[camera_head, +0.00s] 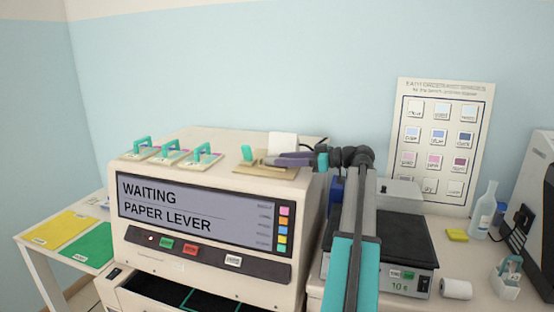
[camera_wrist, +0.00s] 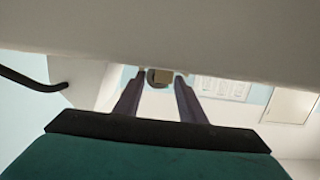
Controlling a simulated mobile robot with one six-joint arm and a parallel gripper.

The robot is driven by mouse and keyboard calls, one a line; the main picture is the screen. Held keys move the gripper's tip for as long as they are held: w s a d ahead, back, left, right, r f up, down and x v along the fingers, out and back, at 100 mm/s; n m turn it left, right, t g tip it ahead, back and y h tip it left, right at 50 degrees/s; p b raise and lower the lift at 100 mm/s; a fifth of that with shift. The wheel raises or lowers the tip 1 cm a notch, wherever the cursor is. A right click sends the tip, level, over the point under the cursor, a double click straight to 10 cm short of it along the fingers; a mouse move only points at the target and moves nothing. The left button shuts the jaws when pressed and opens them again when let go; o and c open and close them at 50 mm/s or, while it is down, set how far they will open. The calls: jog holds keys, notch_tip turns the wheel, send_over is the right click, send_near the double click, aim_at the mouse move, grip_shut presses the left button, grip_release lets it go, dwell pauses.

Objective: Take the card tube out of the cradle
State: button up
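My gripper (camera_head: 276,160) is at the top right of the white machine, low over a tan plate (camera_head: 262,171) with a teal lever (camera_head: 247,153). In the wrist view its two dark fingers (camera_wrist: 160,75) stand apart. A small tan and grey round piece, which looks like the card tube (camera_wrist: 161,77), shows between the fingertips, with a narrow gap at the left finger. Contact at the right finger is unclear. A pale surface hides its upper part. In the head view I cannot make out the tube or the cradle's shape near the fingers.
A white block-like piece (camera_head: 283,145) stands just behind my gripper. The machine's display (camera_head: 190,210) reads "WAITING PAPER LEVER". A white roll (camera_head: 457,288) lies on the right bench beside a black-topped device (camera_head: 390,238).

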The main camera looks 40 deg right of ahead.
jog(key=shift+x, duration=0.8)
jog(key=c, duration=0.8)
jog(key=shift+c, duration=0.2)
jog(key=shift+r, duration=0.2)
jog(key=shift+r+b, duration=0.75)
jog(key=shift+r, duration=0.85)
jog(key=shift+s+a, duration=0.2)
jog(key=shift+a, duration=0.65)
jog(key=s+a+r+b, duration=0.1)
jog(key=s+a+b, duration=0.2)
jog(key=a, duration=1.1)
jog(key=shift+r+b, duration=0.2)
jog(key=shift+b, duration=0.2)
